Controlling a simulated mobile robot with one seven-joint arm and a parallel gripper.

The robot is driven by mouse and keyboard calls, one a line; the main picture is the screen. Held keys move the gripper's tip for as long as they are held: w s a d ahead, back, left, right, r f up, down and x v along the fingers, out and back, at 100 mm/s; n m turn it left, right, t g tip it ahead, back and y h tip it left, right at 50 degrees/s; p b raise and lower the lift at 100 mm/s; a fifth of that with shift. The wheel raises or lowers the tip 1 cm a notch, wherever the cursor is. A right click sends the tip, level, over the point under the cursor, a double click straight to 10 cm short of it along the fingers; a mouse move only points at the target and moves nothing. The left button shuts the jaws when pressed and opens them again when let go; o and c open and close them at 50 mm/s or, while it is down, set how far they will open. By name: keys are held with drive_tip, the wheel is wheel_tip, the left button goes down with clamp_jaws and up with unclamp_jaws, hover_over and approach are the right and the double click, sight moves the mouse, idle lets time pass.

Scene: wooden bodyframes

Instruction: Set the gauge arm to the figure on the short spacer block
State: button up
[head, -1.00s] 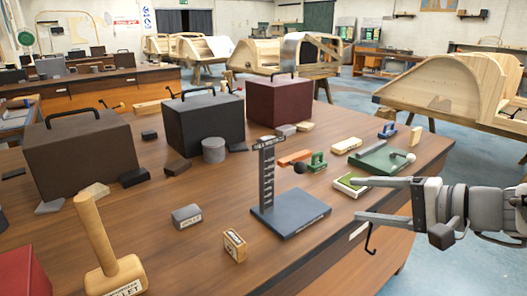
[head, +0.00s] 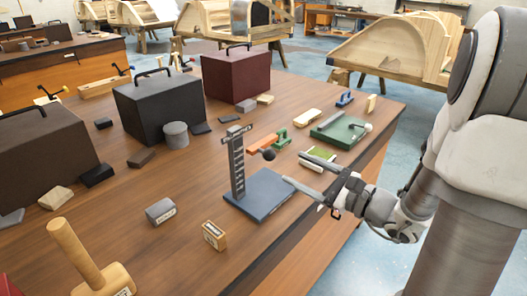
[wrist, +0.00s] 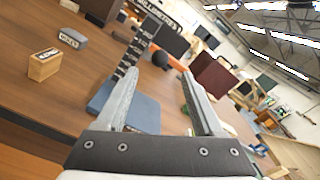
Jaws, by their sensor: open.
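The gauge has a blue-grey base (head: 262,196) and an upright dark scale post (head: 237,167) with pale marks. Its arm ends in a black ball knob (head: 269,155), right of the post. My gripper (head: 294,168) is open and empty, to the right of the knob. In the wrist view the knob (wrist: 159,59) appears between the fingertips, apparently beyond them. A wooden block (head: 214,236) and a grey block (head: 160,211), both labelled, lie left of the base. Their figures are too small to read, and I cannot tell which is the short spacer.
A mallet (head: 92,265) stands at the front left. Dark boxes and a maroon box (head: 240,78) stand behind. A green tray (head: 340,131), a green-topped block (head: 318,157) and a green-handled tool (head: 282,137) lie beyond my gripper. Bare tabletop lies in front of the gauge.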

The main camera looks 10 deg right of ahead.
sight(269, 154)
drive_tip(key=x, duration=1.1)
clamp_jaws()
